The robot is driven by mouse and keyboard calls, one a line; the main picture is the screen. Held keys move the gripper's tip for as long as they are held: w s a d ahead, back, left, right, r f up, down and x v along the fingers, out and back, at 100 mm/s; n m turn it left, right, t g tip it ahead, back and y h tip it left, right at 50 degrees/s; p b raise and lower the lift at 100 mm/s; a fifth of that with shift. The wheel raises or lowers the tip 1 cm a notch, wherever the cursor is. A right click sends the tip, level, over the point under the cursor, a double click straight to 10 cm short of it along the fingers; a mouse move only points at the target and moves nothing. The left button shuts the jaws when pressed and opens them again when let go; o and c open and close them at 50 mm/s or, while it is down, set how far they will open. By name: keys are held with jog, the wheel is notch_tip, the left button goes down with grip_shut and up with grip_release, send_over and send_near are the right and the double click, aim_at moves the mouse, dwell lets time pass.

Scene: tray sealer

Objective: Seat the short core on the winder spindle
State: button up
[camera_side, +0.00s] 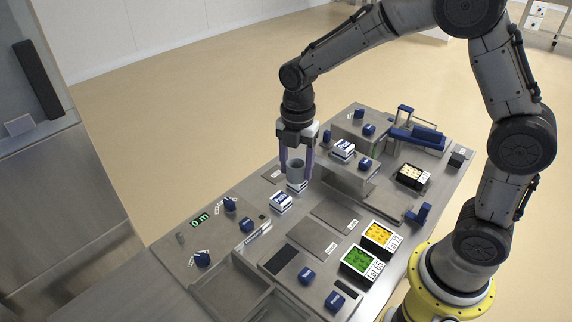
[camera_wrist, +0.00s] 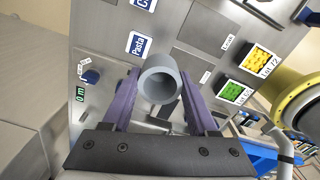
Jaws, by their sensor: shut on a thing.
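The short core is a grey, hollow cylinder (camera_side: 296,171) held in the air over the left-centre of the steel bench. My gripper (camera_side: 296,159) has its purple fingers on either side of the core and is shut on it. In the wrist view the core (camera_wrist: 160,62) shows its open bore between the fingers of my gripper (camera_wrist: 159,95). The core looks roughly upright in the side view. A small grey peg (camera_side: 180,238) stands by the "0 m" display (camera_side: 200,220) at the bench's left; I cannot tell whether it is the winder spindle.
A white and blue box (camera_side: 297,187) shows below the core, with another box (camera_side: 281,202) nearer the front. Blue knobs (camera_side: 246,224) stand on the left panel. Green (camera_side: 360,262) and yellow (camera_side: 380,235) lot trays lie right. A raised steel block (camera_side: 350,178) stands right of the gripper.

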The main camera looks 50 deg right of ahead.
notch_tip(320, 180, up, 2)
jog(key=w+m, duration=0.1)
jog(key=w, duration=0.1)
jog(key=n, duration=0.1)
send_over(178, 234)
jog(key=f, duration=0.6)
jog(key=shift+w+d+f, duration=0.15)
jog(key=shift+d+f, duration=0.05)
jog(key=shift+f, duration=0.1)
jog(key=shift+s+a+f, duration=0.2)
jog(key=shift+a+f, duration=0.05)
jog(key=shift+f, duration=2.6)
jog(key=shift+f, duration=0.2)
